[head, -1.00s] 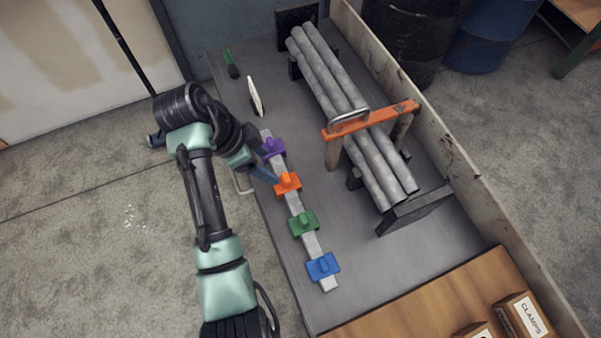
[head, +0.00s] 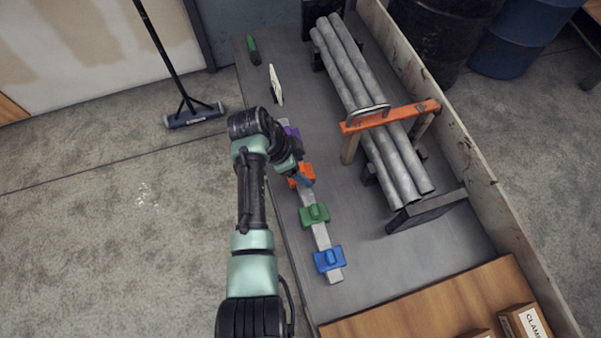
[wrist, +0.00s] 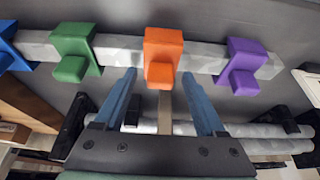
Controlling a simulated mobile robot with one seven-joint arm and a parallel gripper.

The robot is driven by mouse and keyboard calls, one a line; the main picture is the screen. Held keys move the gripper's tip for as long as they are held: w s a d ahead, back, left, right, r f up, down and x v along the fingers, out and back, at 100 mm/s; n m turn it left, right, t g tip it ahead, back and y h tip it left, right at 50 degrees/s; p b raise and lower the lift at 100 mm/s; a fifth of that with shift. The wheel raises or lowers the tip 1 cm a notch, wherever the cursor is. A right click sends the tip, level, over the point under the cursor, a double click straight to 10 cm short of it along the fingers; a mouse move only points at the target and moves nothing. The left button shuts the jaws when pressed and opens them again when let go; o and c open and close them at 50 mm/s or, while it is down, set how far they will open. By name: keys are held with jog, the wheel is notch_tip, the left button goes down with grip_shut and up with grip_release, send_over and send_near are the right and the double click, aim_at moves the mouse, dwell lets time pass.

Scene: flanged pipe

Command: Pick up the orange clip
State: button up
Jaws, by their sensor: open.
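The orange clip (head: 302,175) sits on a grey bar (head: 321,237) on the bench, between the purple clip (head: 290,132) and the green clip (head: 314,213). In the wrist view the orange clip (wrist: 162,55) is upright on the bar, centred ahead of my gripper. My gripper (wrist: 165,85) is open, its two blue fingers spread to either side of the clip's lower block, with nothing between them. I cannot tell whether the fingertips overlap the clip in depth. In the head view my arm partly hides the purple and orange clips.
The blue clip (head: 329,259) is at the bar's near end. Grey pipes (head: 375,110) lie in a rack to the right, with an orange crosspiece (head: 392,115) over them. A white upright plate (head: 276,85) and a green-handled tool (head: 253,50) are at the back. Bench between bar and pipes is clear.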

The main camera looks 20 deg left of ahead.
grip_shut()
dwell(0.3)
